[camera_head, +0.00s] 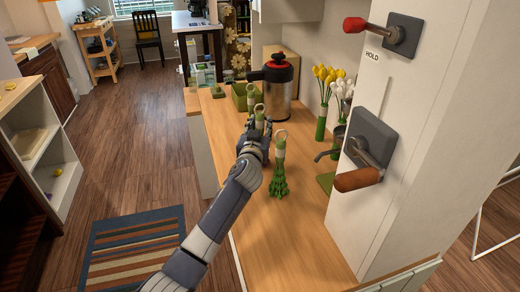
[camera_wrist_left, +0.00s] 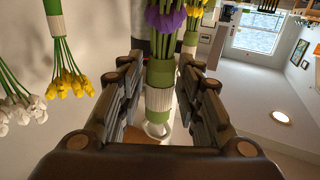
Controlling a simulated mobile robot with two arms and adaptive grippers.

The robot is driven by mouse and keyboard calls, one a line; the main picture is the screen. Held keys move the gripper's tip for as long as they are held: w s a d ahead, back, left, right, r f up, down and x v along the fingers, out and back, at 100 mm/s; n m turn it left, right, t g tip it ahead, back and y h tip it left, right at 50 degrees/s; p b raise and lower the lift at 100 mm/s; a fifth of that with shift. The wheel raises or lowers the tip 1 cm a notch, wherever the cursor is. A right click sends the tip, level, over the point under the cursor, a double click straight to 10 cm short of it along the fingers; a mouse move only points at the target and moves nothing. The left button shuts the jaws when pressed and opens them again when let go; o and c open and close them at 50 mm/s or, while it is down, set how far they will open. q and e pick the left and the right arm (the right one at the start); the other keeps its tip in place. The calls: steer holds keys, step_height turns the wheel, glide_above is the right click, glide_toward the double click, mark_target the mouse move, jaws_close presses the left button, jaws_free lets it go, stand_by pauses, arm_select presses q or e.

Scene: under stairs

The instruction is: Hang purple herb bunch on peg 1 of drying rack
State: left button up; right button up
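In the left wrist view, the purple herb bunch (camera_wrist_left: 168,20) has purple flowers, green stems and a green-and-white wrapped handle with a pale ring at its end. Its handle lies between the fingers of my left gripper (camera_wrist_left: 160,75), which look open, with small gaps on both sides. In the head view my left gripper (camera_head: 258,128) is over the counter beside wrapped handles with rings; the purple flowers are hidden there. A green herb bunch (camera_head: 279,182) with a ring on top is just right of the gripper. I cannot make out the drying rack or peg 1. My right gripper is not in view.
The wooden counter (camera_head: 290,235) is clear in front. A steel pot with a red-and-black lid (camera_head: 279,88), yellow flowers (camera_head: 326,75) and white flowers (camera_head: 343,88) stand behind. A white panel (camera_head: 400,190) with an orange-handled lever (camera_head: 358,180) rises at right.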

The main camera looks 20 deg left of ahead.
arm_select(q)
jaws_close()
step_height(320, 180, up, 18)
steer(key=b, duration=0.1)
stand_by(0.5)
steer(key=shift+c, duration=1.1)
jaws_free()
jaws_close()
